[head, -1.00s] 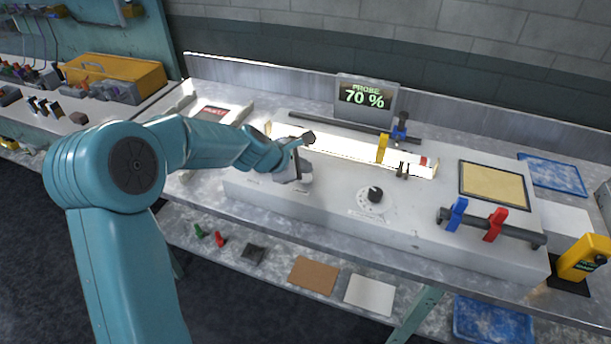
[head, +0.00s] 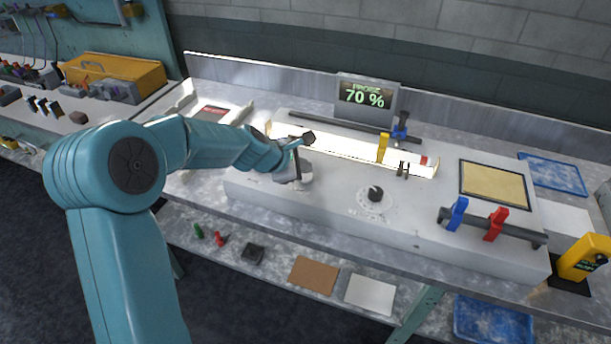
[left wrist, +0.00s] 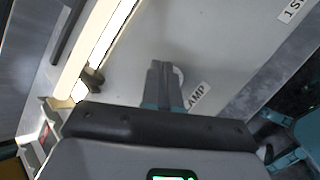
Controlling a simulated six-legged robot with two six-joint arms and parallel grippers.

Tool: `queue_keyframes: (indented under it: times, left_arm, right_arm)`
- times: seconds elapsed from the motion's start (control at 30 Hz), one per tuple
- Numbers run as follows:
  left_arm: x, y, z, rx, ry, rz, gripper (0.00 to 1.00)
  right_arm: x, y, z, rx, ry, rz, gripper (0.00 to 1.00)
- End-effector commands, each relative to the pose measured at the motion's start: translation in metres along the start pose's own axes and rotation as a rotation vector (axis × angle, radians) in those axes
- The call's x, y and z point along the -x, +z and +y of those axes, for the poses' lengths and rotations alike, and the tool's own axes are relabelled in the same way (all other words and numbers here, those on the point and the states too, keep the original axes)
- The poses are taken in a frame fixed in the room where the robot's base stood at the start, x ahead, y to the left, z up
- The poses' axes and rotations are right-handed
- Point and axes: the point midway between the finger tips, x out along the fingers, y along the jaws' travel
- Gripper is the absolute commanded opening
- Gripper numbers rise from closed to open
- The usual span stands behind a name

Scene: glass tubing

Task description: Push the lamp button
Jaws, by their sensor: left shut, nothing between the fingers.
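The white apparatus box (head: 330,203) stands on the bench, with a brightly lit strip (head: 340,150) along its back. My left gripper (head: 303,175) is low over the left part of its top and hides the button there in the head view. In the left wrist view, my left gripper's fingers (left wrist: 164,80) are together and empty. A pale round edge, likely the lamp button (left wrist: 180,74), shows just beside the fingertips, mostly hidden behind them. A label ending in "AMP" (left wrist: 197,96) lies close by. I cannot tell whether the fingers touch the button. My right gripper is not in view.
A dial (head: 375,194) sits right of the gripper. A screen (head: 365,97) behind reads "PROBE 70 %". A blue clip (head: 457,213) and a red clip (head: 494,224) stand on a bar at the box's right. A yellow block (head: 383,147) stands by the lit strip.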

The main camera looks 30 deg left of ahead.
Motion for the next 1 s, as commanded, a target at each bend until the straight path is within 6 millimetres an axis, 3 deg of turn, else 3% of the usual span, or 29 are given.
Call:
queue_keyframes:
  times: [1.0]
  left_arm:
    - [-0.0086,-0.0064,-0.0062,0.001,-0.001,0.0,0.0]
  right_arm:
    - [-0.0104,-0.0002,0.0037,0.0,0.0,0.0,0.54]
